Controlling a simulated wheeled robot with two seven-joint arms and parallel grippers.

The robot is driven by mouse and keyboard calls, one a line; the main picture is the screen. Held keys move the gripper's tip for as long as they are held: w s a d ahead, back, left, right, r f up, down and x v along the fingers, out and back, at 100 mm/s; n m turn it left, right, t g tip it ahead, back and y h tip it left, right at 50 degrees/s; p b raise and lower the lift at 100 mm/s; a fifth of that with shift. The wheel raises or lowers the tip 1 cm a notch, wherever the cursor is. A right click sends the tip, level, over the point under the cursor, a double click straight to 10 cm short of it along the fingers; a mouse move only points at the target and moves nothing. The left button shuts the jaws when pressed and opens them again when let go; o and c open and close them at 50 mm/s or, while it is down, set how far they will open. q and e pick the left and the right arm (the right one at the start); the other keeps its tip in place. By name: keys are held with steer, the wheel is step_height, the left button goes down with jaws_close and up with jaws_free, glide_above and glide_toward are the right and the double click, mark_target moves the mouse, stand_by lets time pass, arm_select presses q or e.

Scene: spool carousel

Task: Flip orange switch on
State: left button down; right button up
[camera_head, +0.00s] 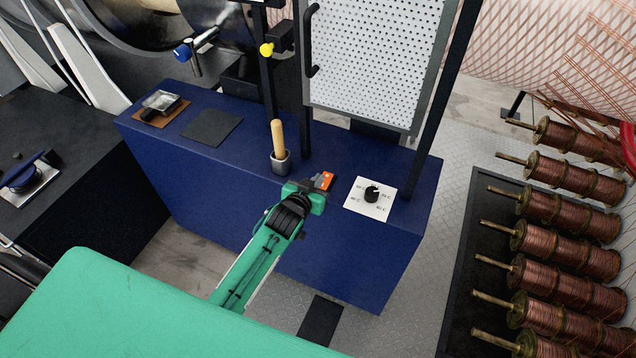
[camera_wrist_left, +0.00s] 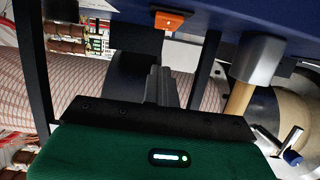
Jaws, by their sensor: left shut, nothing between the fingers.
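The orange switch (camera_head: 326,181) is a small orange block on top of the blue cabinet (camera_head: 300,220). It also shows near the top of the left wrist view (camera_wrist_left: 168,21), with a small light mark on it. My left gripper (camera_head: 309,188) is over the cabinet top, close beside the switch on its left in the head view. Its fingers (camera_wrist_left: 161,86) are shut and empty. In the left wrist view the fingertips appear below the switch; I cannot tell whether they touch it. My right gripper is not in view.
A white dial plate with a black knob (camera_head: 372,193) lies right of the switch. A wooden handle in a metal cup (camera_head: 279,150) stands behind the gripper. A perforated panel (camera_head: 372,60) and black posts rise at the back. Copper spools (camera_head: 565,205) line the right.

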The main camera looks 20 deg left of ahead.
arm_select(q)
steer(key=s+b, duration=0.2)
steer(key=s, duration=0.7)
steer(key=shift+a, duration=0.45)
steer(key=shift+r, duration=0.15)
steer(key=s+f+g, duration=0.2)
steer(key=s+f, duration=0.3)
steer(key=f, duration=0.6)
steer(key=s+a+f+g, duration=0.1)
steer(key=s+f+g, duration=0.25)
steer(key=f, duration=0.85)
steer(key=s+f+g, duration=0.2)
steer(key=s+f, duration=0.3)
steer(key=f, duration=0.6)
steer(key=s+a+f+g, duration=0.1)
steer(key=s+f+g, duration=0.1)
steer(key=s+f, duration=0.4)
steer(key=s+a+f+m+g, duration=0.1)
steer(key=s+f, duration=0.5)
steer(key=s, duration=0.9)
steer(key=s+a+f+g+y, duration=0.1)
steer(key=s+a+f+g, duration=0.1)
steer(key=s+f, duration=0.4)
steer(key=s+g, duration=0.1)
steer(key=s, duration=0.4)
steer(key=shift+f, duration=0.25)
